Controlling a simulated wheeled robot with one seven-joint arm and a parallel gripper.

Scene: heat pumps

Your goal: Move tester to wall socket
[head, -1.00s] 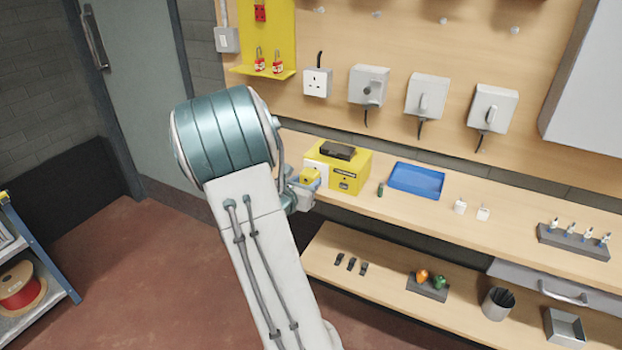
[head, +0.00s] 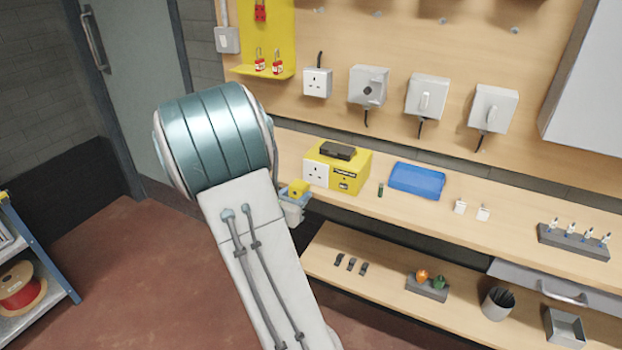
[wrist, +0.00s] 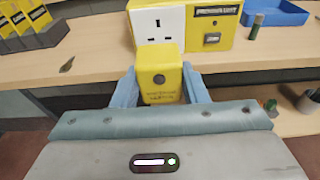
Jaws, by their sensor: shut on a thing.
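A small yellow tester (wrist: 159,80) with a dark round button and lettering sits between the fingers of my gripper (wrist: 160,92) in the wrist view. My gripper is shut on it. In the head view the tester (head: 298,187) shows at my gripper (head: 293,200), just in front of the bench edge and left of the yellow box; my arm hides part of the gripper. The wall socket (head: 317,82) is a white three-pin outlet on the wood panel, below right of the yellow lockout board. It is empty and apart from the tester.
A yellow proving unit (head: 350,176) with its own white socket face (wrist: 157,25) stands on the bench (head: 480,236). A blue tray (head: 417,179) and small parts lie right of it. Grey isolators (head: 368,86) line the wall right of the socket.

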